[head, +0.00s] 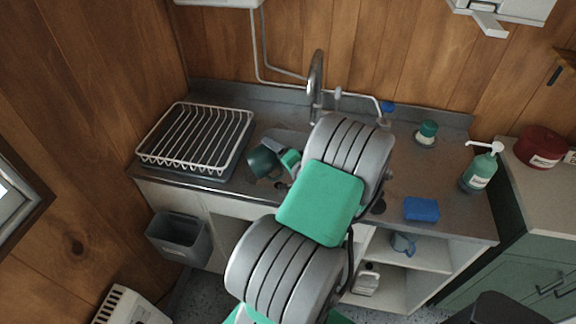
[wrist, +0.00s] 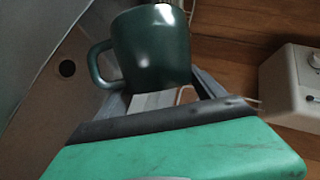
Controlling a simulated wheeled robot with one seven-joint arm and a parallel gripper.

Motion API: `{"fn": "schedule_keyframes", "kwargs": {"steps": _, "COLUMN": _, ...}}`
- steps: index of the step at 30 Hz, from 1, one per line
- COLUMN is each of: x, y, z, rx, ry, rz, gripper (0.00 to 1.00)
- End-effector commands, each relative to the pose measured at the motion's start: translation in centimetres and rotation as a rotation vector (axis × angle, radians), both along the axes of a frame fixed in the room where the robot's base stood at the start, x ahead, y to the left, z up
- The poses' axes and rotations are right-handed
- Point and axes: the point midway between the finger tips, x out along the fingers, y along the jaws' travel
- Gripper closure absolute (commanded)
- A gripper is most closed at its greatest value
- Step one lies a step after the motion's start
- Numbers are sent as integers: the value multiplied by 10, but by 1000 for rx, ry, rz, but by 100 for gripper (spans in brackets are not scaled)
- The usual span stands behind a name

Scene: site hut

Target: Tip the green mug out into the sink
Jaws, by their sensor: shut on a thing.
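The dark green mug (head: 261,162) is held by my gripper (head: 283,154) at the sink (head: 287,135), to the right of the dish rack. In the wrist view the mug (wrist: 152,48) stands out beyond the fingers of my gripper (wrist: 165,97), with its handle to the left. The mug looks tilted in the head view; its mouth and any contents cannot be made out. In the wrist view the sink basin (wrist: 45,100), with a dark round drain hole, lies to the left of the mug. My arm hides much of the sink in the head view.
A wire dish rack (head: 197,137) stands left of the sink, and the tap (head: 316,75) rises behind it. A soap bottle (head: 479,170), a blue sponge (head: 421,209) and a green-lidded container (head: 427,132) are to the right. A grey bin (head: 179,239) hangs below the counter.

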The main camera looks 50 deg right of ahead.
Motion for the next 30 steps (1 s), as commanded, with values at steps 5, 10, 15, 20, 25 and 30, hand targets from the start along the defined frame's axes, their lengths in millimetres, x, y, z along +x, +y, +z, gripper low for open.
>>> {"fn": "schedule_keyframes", "kwargs": {"steps": 5, "x": -1, "y": -1, "z": 1, "rx": 19, "ry": -16, "rz": 1, "gripper": 94}}
{"fn": "schedule_keyframes", "kwargs": {"steps": 10, "x": -1, "y": -2, "z": 1, "rx": 40, "ry": -31, "rz": 1, "gripper": 94}}
{"fn": "schedule_keyframes", "kwargs": {"steps": 15, "x": -2, "y": -3, "z": 2, "rx": 69, "ry": -53, "rz": 0, "gripper": 94}}
{"fn": "schedule_keyframes", "kwargs": {"steps": 20, "x": -5, "y": -8, "z": 1, "rx": 105, "ry": -78, "rz": 0, "gripper": 94}}
{"fn": "schedule_keyframes", "kwargs": {"steps": 25, "x": -9, "y": -13, "z": 2, "rx": 145, "ry": -109, "rz": -1, "gripper": 94}}
{"fn": "schedule_keyframes", "kwargs": {"steps": 30, "x": -12, "y": -17, "z": 3, "rx": 189, "ry": -140, "rz": 1, "gripper": 94}}
